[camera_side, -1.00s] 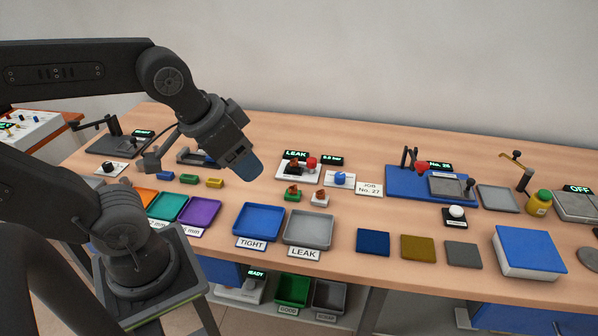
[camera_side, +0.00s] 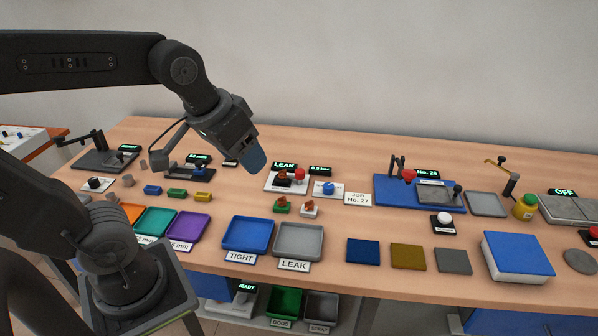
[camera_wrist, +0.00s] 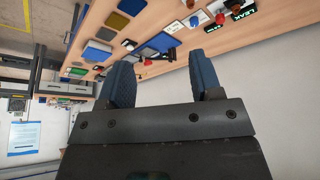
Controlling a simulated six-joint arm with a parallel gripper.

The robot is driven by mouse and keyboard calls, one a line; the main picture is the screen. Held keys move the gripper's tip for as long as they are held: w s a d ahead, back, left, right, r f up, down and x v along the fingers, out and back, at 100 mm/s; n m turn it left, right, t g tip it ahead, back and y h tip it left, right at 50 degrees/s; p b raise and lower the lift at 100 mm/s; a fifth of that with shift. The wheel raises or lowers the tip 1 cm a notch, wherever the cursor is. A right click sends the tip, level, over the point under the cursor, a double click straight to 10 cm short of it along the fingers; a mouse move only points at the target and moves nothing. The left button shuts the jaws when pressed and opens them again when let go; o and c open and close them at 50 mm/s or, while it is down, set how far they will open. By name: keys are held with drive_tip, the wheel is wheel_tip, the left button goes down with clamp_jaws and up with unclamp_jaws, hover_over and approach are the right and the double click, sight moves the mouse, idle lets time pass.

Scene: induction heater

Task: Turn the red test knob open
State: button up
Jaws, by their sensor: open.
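The red test knob (camera_side: 299,174) stands on a small white plate (camera_side: 272,187), beside a dark fixture with a brown part and behind it a LEAK display (camera_side: 284,165). My gripper (camera_side: 256,160) is to the left of the knob in the side view, raised above the bench, with its blue fingers pointing down and to the right. It is apart from the knob. In the wrist view my gripper (camera_wrist: 160,62) shows two blue fingers spread apart with nothing between them. A red knob (camera_wrist: 220,18) shows near the LEAK sign there.
A white plate with a blue knob (camera_side: 328,188) is right of the test plate. The blue TIGHT tray (camera_side: 230,248) and grey LEAK tray (camera_side: 278,254) lie nearer. A blue fixture base (camera_side: 388,196) is at the right.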

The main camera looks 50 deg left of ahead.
drive_tip(key=w+a+n+g, duration=0.2)
drive_tip(key=w+a+n, duration=0.25)
drive_tip(key=w, duration=0.55)
drive_tip(key=n+g, duration=0.3)
drive_tip(key=n, duration=0.9)
hover_over(300, 171)
wheel_tip(300, 171, down, 14)
drive_tip(key=f, duration=0.1)
wheel_tip(300, 171, down, 13)
drive_tip(key=shift+r, duration=0.15)
drive_tip(key=c, duration=0.9)
